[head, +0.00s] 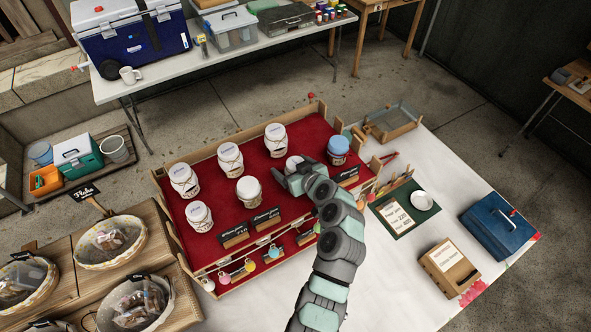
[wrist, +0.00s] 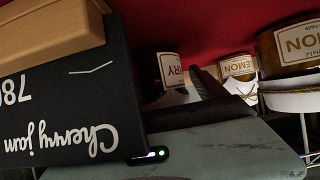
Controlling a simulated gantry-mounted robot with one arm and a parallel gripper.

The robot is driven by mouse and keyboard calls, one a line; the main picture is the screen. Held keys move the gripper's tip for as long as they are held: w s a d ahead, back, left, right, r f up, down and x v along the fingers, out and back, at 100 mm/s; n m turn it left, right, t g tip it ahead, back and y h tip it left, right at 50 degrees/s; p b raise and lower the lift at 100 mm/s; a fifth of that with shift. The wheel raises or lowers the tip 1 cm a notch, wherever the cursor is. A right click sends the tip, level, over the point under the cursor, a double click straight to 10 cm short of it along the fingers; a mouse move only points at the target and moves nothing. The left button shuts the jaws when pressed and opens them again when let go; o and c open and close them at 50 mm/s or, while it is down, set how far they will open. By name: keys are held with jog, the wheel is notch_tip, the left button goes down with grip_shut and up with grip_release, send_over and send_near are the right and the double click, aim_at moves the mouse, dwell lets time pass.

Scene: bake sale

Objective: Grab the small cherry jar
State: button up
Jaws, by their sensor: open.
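My gripper (head: 287,180) is low over the red-lined display tray (head: 238,165), next to a white-lidded jar (head: 293,162) that it partly covers. Its jaws are open. In the wrist view a dark jar with a white label ending in "RRY" (wrist: 170,70) stands just beyond a dark finger (wrist: 205,85). The finger and a black "Cherry jam" sign (wrist: 70,100), seen upside down, hide parts of this jar. I cannot tell for sure which jar in the head view it is. Nothing is seen held.
Two lemon jars, one smaller (wrist: 238,67) and one larger (wrist: 298,45), stand right of the cherry jar in the wrist view. More white-lidded jars (head: 249,189) and a blue-lidded jar (head: 338,148) stand on the tray. Price signs (head: 267,218) line its front edge.

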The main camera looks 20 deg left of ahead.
jog(key=shift+c, duration=0.5)
jog(key=c, duration=1.7)
